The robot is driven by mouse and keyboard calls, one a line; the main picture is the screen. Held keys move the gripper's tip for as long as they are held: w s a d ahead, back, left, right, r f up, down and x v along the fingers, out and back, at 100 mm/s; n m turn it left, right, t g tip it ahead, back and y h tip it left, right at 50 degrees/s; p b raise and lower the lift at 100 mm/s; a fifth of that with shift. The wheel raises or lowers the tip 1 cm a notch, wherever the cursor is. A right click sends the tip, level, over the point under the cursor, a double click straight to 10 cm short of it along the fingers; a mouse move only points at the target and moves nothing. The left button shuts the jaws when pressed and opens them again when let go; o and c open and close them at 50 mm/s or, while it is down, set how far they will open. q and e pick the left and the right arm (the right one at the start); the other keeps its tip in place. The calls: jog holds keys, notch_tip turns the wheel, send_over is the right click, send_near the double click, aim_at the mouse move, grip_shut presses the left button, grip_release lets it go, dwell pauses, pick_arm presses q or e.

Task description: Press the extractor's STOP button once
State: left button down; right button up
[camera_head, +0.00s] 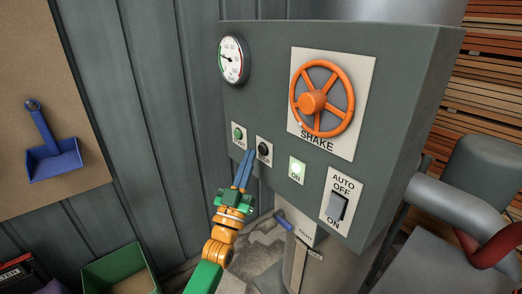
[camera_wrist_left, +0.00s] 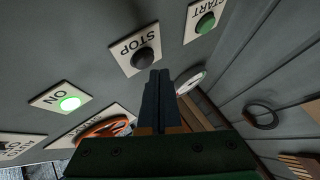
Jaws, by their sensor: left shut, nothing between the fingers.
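The extractor is a grey cabinet (camera_head: 265,100) with a sloping front panel. Its STOP button (camera_head: 263,149) is a black knob on a white plate, partly covered by my gripper in the head view; it also shows in the left wrist view (camera_wrist_left: 144,58). My left gripper (camera_head: 249,152) is shut and empty, its blue fingers pointing up at the STOP plate. In the left wrist view the fingertips (camera_wrist_left: 159,72) appear just beside the black knob; I cannot tell whether they touch it. My right gripper is not in view.
The green START button (camera_head: 238,134) is left of STOP, a lit green ON lamp (camera_head: 297,170) right. An AUTO/OFF/ON switch (camera_head: 338,206), orange SHAKE handwheel (camera_head: 321,97) and gauge (camera_head: 231,59) share the panel. A blue dustpan (camera_head: 54,158) hangs left; a green bin (camera_head: 118,272) stands below.

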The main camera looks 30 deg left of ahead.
pick_arm(q)
jog(key=shift+w+d, duration=0.15)
jog(key=shift+w, duration=0.25)
jog(key=shift+w+d+b, duration=0.15)
jog(key=shift+w+b, duration=0.2)
jog(key=shift+b, duration=0.1)
dwell(0.7)
jog(key=shift+s, duration=0.1)
jog(key=shift+s+a+p, duration=0.3)
jog(key=shift+s+p, duration=0.2)
jog(key=shift+s, duration=0.15)
